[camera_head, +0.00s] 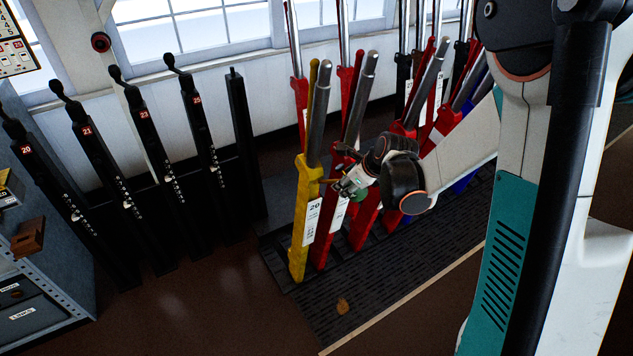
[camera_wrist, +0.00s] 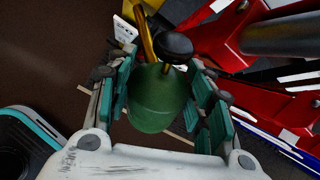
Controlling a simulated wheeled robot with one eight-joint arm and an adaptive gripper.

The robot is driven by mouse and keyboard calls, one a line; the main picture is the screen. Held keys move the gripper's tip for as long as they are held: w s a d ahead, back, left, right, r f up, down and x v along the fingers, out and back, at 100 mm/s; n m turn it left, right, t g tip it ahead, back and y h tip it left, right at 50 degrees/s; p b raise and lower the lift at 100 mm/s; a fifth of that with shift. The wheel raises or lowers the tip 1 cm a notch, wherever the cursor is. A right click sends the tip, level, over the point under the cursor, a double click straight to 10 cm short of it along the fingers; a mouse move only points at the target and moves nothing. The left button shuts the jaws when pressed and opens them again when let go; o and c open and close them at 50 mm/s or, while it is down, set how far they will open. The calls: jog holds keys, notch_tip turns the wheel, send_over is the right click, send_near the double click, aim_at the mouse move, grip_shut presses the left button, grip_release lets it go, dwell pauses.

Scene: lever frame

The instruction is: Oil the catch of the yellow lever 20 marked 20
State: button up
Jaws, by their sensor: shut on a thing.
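The yellow lever (camera_head: 299,235) stands leftmost in the front row of the lever frame, with a white plate (camera_head: 313,213) marked 20, a grey handle and a thin yellow catch handle (camera_head: 311,105). My gripper (camera_head: 352,183) is just right of the yellow lever at plate height. It is shut on a green oil can (camera_wrist: 157,100) with a black knob and a brass-coloured spout (camera_wrist: 147,40). The can lies between the finger pads in the wrist view. Whether the spout touches the lever cannot be told.
Several red levers (camera_head: 362,222) stand close right of and behind my gripper. Black posts with numbers (camera_head: 88,132) line the left. A grey cabinet (camera_head: 38,280) stands at lower left. The brown floor (camera_head: 190,315) in front is clear.

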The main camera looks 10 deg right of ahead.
jog(key=shift+r, duration=0.15)
jog(key=s+d+r+p, duration=0.3)
jog(key=s+d+r, duration=0.1)
jog(key=d, duration=0.4)
jog(key=shift+s+r, duration=0.3)
jog(key=shift+s, duration=0.2)
dwell(0.5)
dwell(0.6)
